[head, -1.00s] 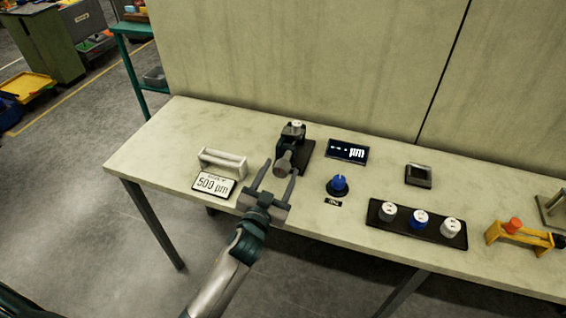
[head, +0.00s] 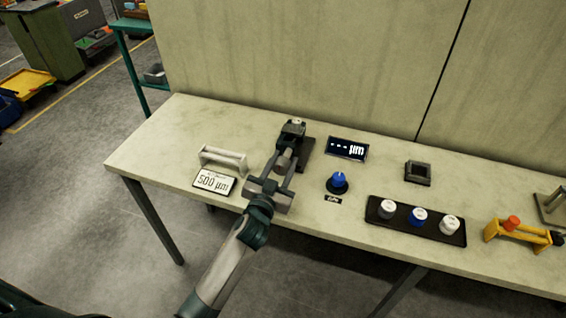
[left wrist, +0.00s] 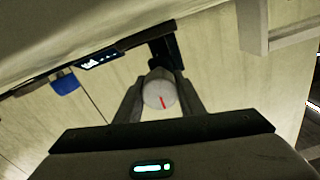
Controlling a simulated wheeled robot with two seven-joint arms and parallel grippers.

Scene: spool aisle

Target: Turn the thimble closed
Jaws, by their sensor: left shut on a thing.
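The thimble (left wrist: 160,95) is a pale round knob with a red mark on its face, in the middle of the left wrist view. It sits on the front of a dark gauge stand (head: 293,130) on the table. My left gripper (head: 285,165) is shut on the thimble, one finger on each side of it; in the head view the fingers partly hide it. A card (head: 214,181) reading "500 µm" lies to the left. My right gripper is not in view.
A white bar holder (head: 222,158) stands left of the gripper. A blue knob (head: 338,182) is to the right, then a black tray (head: 445,231) with three spools, a small dark box (head: 418,172) and a yellow stand (head: 505,233). A wall rises behind the table.

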